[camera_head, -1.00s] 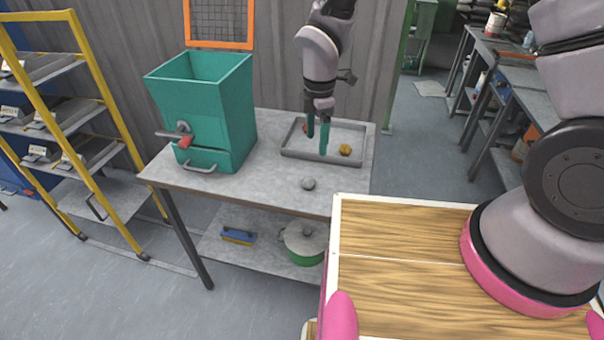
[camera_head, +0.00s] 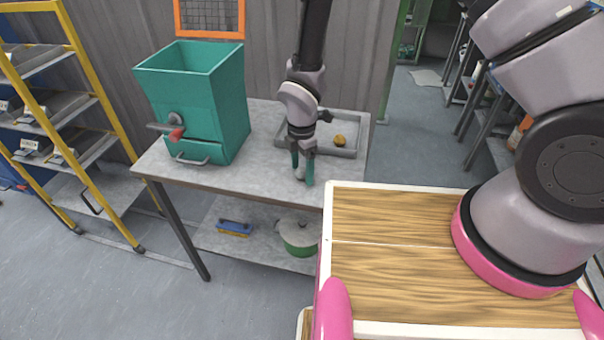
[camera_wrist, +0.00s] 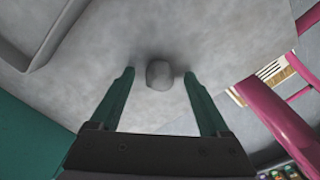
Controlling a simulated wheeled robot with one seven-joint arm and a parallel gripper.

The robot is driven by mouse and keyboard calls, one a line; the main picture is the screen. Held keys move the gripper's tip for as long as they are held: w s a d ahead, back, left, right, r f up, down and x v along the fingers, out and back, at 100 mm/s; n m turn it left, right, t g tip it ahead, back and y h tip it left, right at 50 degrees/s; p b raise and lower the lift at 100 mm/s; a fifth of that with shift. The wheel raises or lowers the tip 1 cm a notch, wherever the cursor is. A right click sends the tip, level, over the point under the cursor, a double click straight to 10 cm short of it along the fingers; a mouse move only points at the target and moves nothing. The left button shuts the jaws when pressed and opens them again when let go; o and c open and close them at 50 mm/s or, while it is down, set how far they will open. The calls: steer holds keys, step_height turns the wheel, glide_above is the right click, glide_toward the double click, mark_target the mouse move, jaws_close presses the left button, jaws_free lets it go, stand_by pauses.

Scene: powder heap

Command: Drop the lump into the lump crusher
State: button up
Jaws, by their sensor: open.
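The lump (camera_wrist: 160,75) is a small grey rounded stone on the grey table top, seen between and a little beyond my open fingertips in the wrist view. In the head view the lump (camera_head: 299,173) shows partly between the fingers. My gripper (camera_head: 303,180) has teal fingers pointing down, open, low over the table; in the wrist view the gripper (camera_wrist: 160,73) holds nothing. The lump crusher (camera_head: 197,110) is a teal open-topped hopper with a red-knobbed crank and a drawer at the front, standing at the left of the table.
A grey tray (camera_head: 347,153) with a yellow-brown lump (camera_head: 340,141) in it lies at the table's back right. A yellow-framed rack (camera_head: 90,110) stands left. The grey table (camera_head: 235,178) has clear room between crusher and gripper. A green pot (camera_head: 299,245) sits on its lower shelf.

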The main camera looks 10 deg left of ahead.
steer(key=shift+f, duration=0.3)
jaws_close()
steer(key=shift+r, duration=0.1)
